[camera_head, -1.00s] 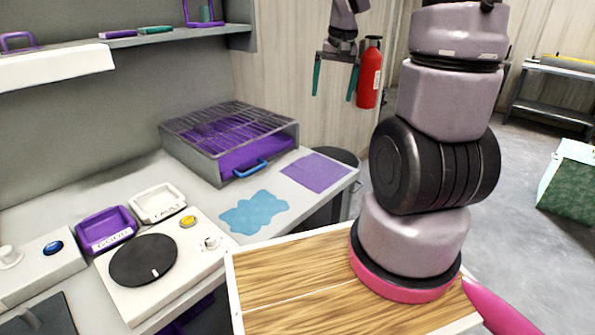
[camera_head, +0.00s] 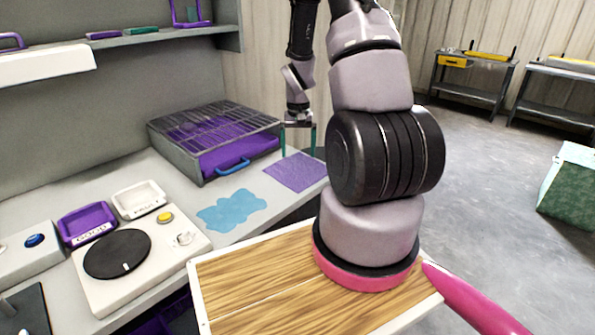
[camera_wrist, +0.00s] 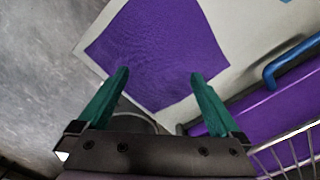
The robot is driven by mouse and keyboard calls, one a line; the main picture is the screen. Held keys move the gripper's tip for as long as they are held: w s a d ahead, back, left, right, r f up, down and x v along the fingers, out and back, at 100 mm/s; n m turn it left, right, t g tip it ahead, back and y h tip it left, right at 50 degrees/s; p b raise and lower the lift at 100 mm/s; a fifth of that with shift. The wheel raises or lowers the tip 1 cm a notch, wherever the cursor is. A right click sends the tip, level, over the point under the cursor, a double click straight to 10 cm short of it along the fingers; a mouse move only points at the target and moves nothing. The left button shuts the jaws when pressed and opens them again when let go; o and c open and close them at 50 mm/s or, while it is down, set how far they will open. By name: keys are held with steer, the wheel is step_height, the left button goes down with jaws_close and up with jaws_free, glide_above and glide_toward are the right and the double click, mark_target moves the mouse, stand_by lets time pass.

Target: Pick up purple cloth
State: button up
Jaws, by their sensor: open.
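The purple cloth (camera_head: 297,172) lies flat near the right end of the grey counter, right of the wire-topped tray. It also shows in the wrist view (camera_wrist: 158,55), spread out ahead of my fingertips. My gripper (camera_head: 299,140) hangs above the cloth's far edge, with its green fingers pointing down. In the wrist view my gripper (camera_wrist: 160,76) is open and empty, its two fingers apart with cloth visible between and beyond them. I cannot tell how high the fingertips are above the cloth.
The purple tray with a wire grid (camera_head: 215,140) and blue handle (camera_head: 233,166) stands left of the cloth. A blue puddle-shaped patch (camera_head: 231,210) lies in front. A white turntable unit (camera_head: 190,237), a purple dish (camera_head: 87,224) and a white dish (camera_head: 139,200) are further left.

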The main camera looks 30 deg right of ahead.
mark_target(298, 170)
steer(key=shift+f, duration=2.45)
jaws_close()
step_height(298, 170, up, 12)
